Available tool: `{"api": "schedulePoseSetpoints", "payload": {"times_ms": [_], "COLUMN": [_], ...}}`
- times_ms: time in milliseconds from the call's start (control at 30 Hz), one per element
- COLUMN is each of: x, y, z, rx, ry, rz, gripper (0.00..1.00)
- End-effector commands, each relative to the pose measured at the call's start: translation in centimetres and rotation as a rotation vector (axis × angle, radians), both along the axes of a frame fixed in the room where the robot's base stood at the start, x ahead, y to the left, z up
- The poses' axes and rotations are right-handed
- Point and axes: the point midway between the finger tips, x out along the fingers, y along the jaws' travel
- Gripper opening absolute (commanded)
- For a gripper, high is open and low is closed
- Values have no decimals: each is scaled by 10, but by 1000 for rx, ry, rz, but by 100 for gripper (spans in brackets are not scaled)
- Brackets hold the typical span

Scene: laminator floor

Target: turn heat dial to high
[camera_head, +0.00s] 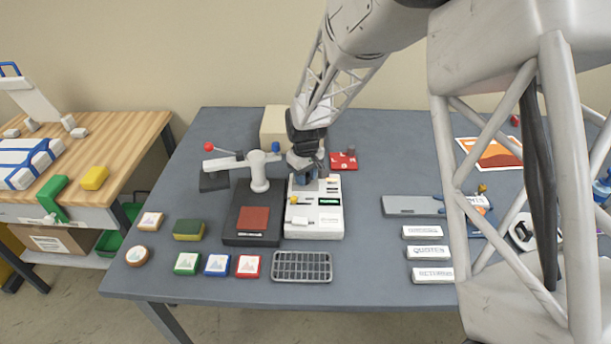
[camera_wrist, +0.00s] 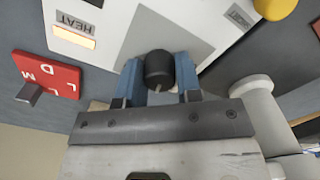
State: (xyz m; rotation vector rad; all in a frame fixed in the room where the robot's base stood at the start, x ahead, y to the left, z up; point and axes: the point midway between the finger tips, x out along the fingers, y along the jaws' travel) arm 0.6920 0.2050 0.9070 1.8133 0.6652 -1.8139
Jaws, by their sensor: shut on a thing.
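The heat dial is a black round knob (camera_wrist: 160,68) on a grey panel of the white control unit (camera_wrist: 112,18), seen in the wrist view. My gripper (camera_wrist: 160,82) is shut on it, with one blue finger on each side. A HEAT label with a glowing orange-white window (camera_wrist: 74,37) lies left of the dial. I cannot read the dial's setting. In the head view my gripper (camera_head: 308,178) is over the back end of the white unit (camera_head: 326,228) and hides the dial.
A red plate with a grey lever (camera_wrist: 48,76) lies beside the unit. A press with a post (camera_head: 259,172) and red pad stands close on the left. A grey rack (camera_head: 301,267) and several coloured blocks lie in front.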

Motion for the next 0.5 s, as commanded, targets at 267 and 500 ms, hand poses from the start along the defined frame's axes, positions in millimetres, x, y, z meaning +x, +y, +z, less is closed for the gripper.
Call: {"api": "schedulePoseSetpoints", "payload": {"times_ms": [267,500], "x": [0,0], "y": [0,0], "z": [1,0], "rx": [1,0], "ry": [-1,0], "rz": [-260,-488], "gripper": [9,9]}}
